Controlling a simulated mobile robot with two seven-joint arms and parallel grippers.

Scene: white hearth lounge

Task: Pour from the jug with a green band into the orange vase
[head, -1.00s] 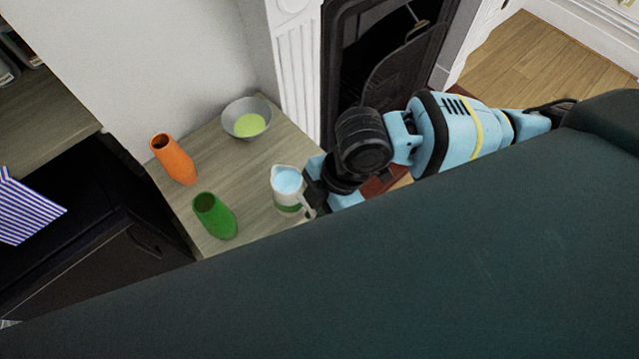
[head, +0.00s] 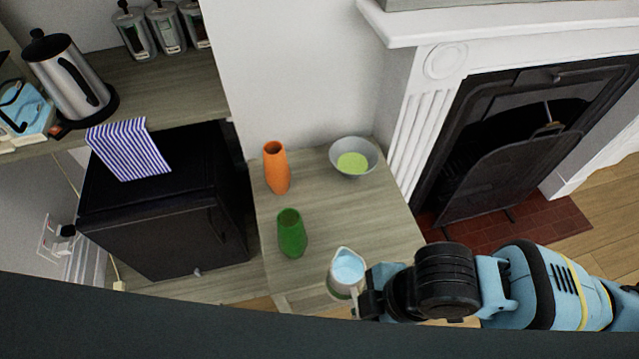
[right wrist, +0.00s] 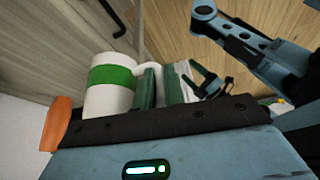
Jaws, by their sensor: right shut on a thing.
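The white jug with a green band (head: 346,274) looks upright at the near right of the low wooden table, with pale blue liquid inside. My right gripper (head: 362,290) is shut on its handle side. The jug's green band (right wrist: 112,77) shows clearly in the right wrist view. I cannot tell whether its base touches the table. The orange vase (head: 277,170) stands upright at the table's back left, apart from the jug. My left gripper does not show in the head view; a blue arm with dark finger-like parts in the right wrist view is unclear.
A green vase (head: 292,234) stands between the jug and the orange vase. A grey bowl (head: 370,168) with green contents stands at the table's back right. A black cabinet (head: 165,220) is left of the table (head: 330,215); the fireplace (head: 510,150) is right. A dark surface crosses the foreground.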

